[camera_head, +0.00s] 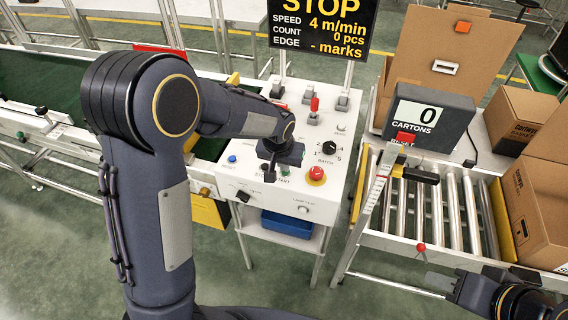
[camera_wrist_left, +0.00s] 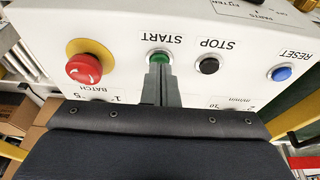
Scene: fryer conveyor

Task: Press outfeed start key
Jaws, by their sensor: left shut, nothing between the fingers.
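In the head view my left gripper (camera_head: 268,175) points down at the panel, and the arm hides part of the keys. My right gripper (camera_head: 440,283) is at the lower right, away from the panel; its fingers are too unclear to judge.
A black stop key (camera_wrist_left: 208,65) and a blue reset key (camera_wrist_left: 282,73) lie to the right in the wrist view. A red emergency button (camera_wrist_left: 90,66) lies to the left. A sign (camera_head: 322,25) reads STOP. A roller conveyor (camera_head: 435,205) stands right of the panel.

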